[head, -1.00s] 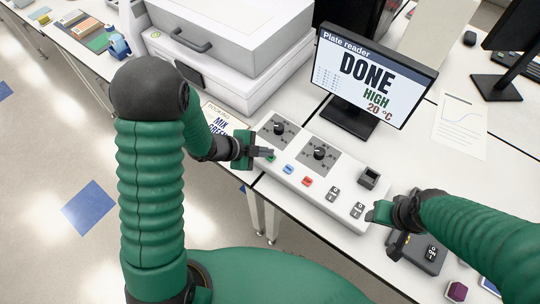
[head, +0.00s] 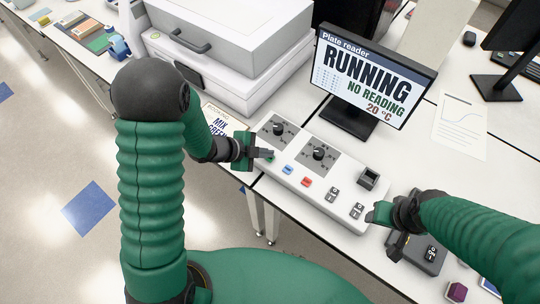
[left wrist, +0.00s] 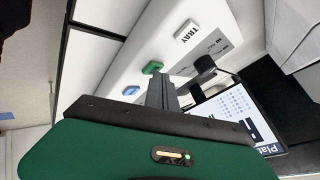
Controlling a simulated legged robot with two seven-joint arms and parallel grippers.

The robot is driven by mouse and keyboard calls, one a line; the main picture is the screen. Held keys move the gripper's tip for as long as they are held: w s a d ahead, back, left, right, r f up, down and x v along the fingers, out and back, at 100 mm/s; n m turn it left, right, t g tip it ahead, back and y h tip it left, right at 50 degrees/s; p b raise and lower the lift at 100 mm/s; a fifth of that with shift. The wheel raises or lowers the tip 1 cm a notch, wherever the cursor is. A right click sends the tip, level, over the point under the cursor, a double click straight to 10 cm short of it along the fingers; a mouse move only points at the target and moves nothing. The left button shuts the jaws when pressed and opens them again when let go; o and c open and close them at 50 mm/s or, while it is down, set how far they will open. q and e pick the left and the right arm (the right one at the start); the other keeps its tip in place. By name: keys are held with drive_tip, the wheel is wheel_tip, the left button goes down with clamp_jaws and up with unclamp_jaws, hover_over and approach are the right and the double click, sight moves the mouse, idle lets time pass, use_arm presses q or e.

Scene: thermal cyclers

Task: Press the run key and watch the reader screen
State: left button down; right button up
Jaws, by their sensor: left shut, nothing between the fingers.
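The control panel (head: 290,183) is a long white box with two knobs and a row of coloured keys. A green key (head: 271,157) is at its left end, beside a blue key (head: 289,169) and a red key (head: 307,181). No run label is readable. My left gripper (head: 266,153) is shut and empty, its tips at the green key; contact cannot be told. The left wrist view shows the green key (left wrist: 152,67) by the fingers (left wrist: 160,90). The reader screen (head: 366,80) shows "RUNNING", "NO READING", "20 °C". My right gripper (head: 378,213) is at the panel's right end, its jaws unclear.
A large white instrument (head: 230,50) stands behind the panel on the left. A paper with a curve (head: 460,126) lies right of the screen. A dark grey device (head: 422,256) and a purple block (head: 457,291) are at the lower right. A "TRAY" key (left wrist: 187,31) shows in the wrist view.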

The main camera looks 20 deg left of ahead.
use_arm(q)
drive_tip(key=shift+r+p, duration=0.4)
drive_tip(key=shift+r, duration=0.2)
drive_tip(key=shift+r, duration=0.1)
wheel_tip(320, 180, up, 5)
drive_tip(key=p, duration=0.5)
